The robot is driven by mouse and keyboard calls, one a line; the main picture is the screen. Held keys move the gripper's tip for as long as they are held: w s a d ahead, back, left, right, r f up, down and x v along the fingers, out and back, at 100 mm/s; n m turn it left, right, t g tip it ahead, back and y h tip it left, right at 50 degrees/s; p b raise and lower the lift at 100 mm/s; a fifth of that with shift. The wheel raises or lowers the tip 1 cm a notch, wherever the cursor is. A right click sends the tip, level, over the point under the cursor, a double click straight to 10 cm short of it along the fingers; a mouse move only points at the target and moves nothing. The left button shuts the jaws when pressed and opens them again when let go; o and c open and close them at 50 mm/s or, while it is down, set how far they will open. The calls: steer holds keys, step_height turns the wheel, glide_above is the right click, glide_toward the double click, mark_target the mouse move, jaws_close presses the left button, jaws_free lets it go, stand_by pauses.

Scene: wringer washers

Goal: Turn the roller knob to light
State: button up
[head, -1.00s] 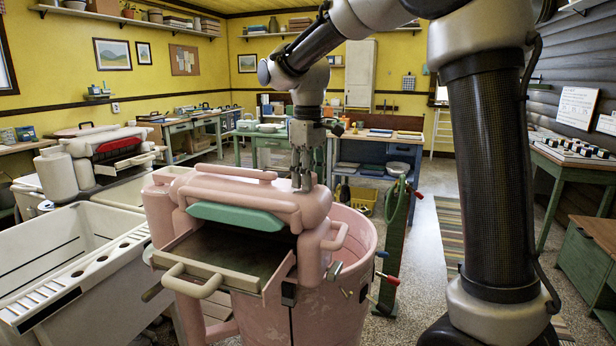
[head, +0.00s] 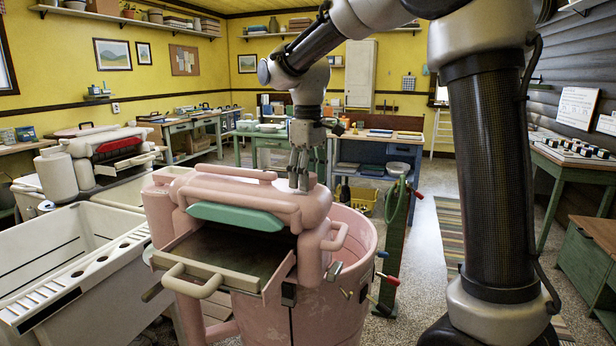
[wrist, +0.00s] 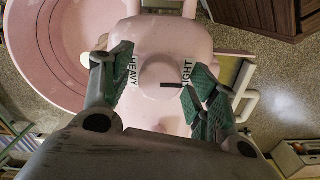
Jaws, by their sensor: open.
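The pink roller knob (wrist: 160,72) is a round cap on top of the pink wringer head (head: 250,195). In the wrist view the word HEAVY is to its left and a partly covered LIGHT to its right. A dark pointer mark on the knob points right, toward the lower end of LIGHT. In the head view my gripper (head: 299,182) points down at the right end of the wringer head and hides the knob.
The pink tub (head: 355,255) stands below the wringer, with a tray (head: 215,255) in front. A white sink (head: 60,255) is at the left. Another washer with a red part (head: 115,147) is behind it. A green stand with coloured handles (head: 393,240) is close on the right.

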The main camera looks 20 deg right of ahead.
mark_target(312, 175)
step_height(312, 175, up, 12)
stand_by(0.4)
steer(key=f, duration=0.1)
steer(key=f+m, duration=0.1)
steer(key=f, duration=0.1)
steer(key=shift+w+a+f, duration=0.1)
steer(key=shift+w+f, duration=0.1)
steer(key=shift+w, duration=0.1)
steer(key=shift+s+d+f+m+t, duration=0.2)
steer(key=shift+s+f+m, duration=0.15)
steer(key=shift+f, duration=0.2)
steer(key=shift+s+d+f+m+t, duration=0.1)
steer(key=shift+s+d+f+m, duration=0.15)
steer(key=shift+s+f, duration=0.25)
steer(key=s+d+f+m+t, duration=0.2)
steer(key=s+d, duration=0.5)
steer(key=s, duration=0.5)
steer(key=s+d+f+m+t, duration=0.1)
steer(key=s+d+f+m, duration=0.2)
steer(key=s, duration=1)
steer(key=d+f, duration=0.2)
steer(key=d, duration=0.2)
steer(key=shift+s+f+m+t, duration=0.15)
steer(key=shift+s+m+t, duration=0.1)
steer(key=shift+m+t, duration=0.15)
steer(key=shift+d, duration=0.1)
